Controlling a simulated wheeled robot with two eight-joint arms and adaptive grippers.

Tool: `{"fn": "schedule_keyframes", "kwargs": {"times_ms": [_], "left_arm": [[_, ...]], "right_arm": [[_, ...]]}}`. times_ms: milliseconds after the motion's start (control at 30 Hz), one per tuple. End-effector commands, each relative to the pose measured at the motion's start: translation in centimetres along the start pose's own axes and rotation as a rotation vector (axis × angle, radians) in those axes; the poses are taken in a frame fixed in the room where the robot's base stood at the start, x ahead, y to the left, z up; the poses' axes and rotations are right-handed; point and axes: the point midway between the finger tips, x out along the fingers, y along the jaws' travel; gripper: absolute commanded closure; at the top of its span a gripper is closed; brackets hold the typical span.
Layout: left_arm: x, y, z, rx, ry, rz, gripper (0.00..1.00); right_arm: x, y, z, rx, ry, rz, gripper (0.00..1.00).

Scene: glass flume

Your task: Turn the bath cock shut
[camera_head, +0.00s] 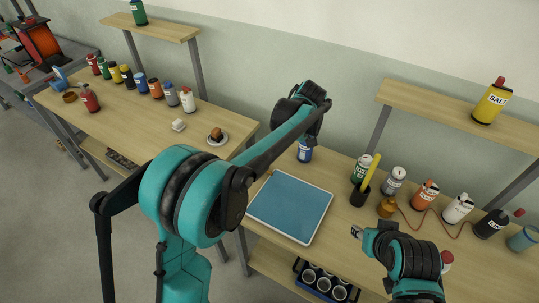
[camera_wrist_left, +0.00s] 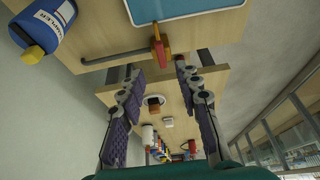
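The bath cock (camera_wrist_left: 160,47) shows in the left wrist view as a small red and yellow handle at the end of a grey pipe (camera_wrist_left: 115,57), by the edge of the blue-topped bath (camera_wrist_left: 180,8). The bath also shows in the head view (camera_head: 290,207). My left gripper (camera_wrist_left: 157,72) is open, its two purple-padded fingers apart, with the cock just beyond and between the tips; no contact shows.
A blue bottle (camera_head: 305,150) stands behind the bath. Several bottles, a dark cup (camera_head: 360,195) with a yellow stick and a red cord (camera_head: 430,222) occupy the right bench. The left bench (camera_head: 130,110) holds bottles and a saucer (camera_head: 217,139). A gap separates the benches.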

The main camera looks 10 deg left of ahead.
Motion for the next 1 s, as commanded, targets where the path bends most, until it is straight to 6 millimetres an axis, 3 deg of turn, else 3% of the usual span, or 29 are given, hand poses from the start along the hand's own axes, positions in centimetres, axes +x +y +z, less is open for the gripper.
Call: {"fn": "schedule_keyframes", "kwargs": {"times_ms": [200,767,867,1000], "left_arm": [[-2.5,0.0,0.0,0.000,0.000,0.001,0.66],[-2.8,-0.1,-0.1,0.002,-0.001,0.001,0.66],[-3.1,-1.0,-0.6,0.034,-0.011,0.014,0.66],[-4.3,-4.3,-2.0,0.166,-0.043,0.074,0.66]], "right_arm": [[0.0,0.0,0.0,0.000,0.000,0.000,0.60],[0.0,0.0,0.0,0.000,0.000,0.000,0.60],[0.0,0.0,0.0,0.000,0.000,0.000,0.60],[0.0,0.0,0.0,0.000,0.000,0.000,0.60]]}}
